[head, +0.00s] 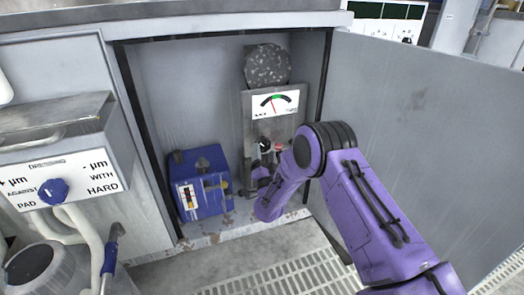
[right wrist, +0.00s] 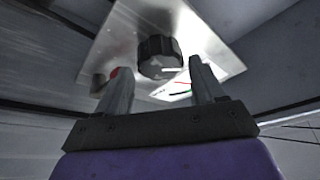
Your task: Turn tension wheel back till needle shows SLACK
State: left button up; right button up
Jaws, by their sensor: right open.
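The tension gauge (head: 276,103) is a white dial on a grey panel (head: 250,117) inside the open cabinet. Its red needle leans slightly left of upright; the small lettering is unreadable. A black ribbed knob (head: 265,143), which looks like the tension wheel, sits below the dial. In the right wrist view this wheel (right wrist: 158,50) has a white mark and shows ahead, between the finger directions. My right gripper (head: 261,175) is open and empty, below the wheel and apparently apart from it. Its two fingers also show in the wrist view (right wrist: 158,69). My left gripper is out of view.
A blue box (head: 201,183) stands on the cabinet floor left of the panel. A speckled grey disc (head: 267,65) is above the panel. The open cabinet door (head: 425,130) bounds the right side. A dressing unit with a blue knob (head: 54,191) stands at left.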

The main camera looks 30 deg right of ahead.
aim_at(264, 148)
jog(key=x, duration=0.4)
jog(key=shift+w+b, duration=0.1)
jog(key=shift+b, duration=0.25)
jog(key=c, duration=0.7)
jog(key=shift+n, duration=0.4)
jog(key=n+t+y, duration=0.1)
jog(key=n, duration=0.1)
jog(key=n+y, duration=0.1)
jog(key=n, duration=0.1)
jog(key=shift+f+n+t, duration=0.15)
jog(key=shift+n+t, duration=0.15)
jog(key=shift+t, duration=0.1)
jog(key=shift+n+t+y, duration=0.3)
jog(key=shift+n+y, duration=0.45)
jog(key=shift+n, duration=0.65)
jog(key=shift+n+t+y, duration=0.3)
jog(key=shift+n+y, duration=0.45)
jog(key=shift+n, duration=0.65)
jog(key=o, duration=0.7)
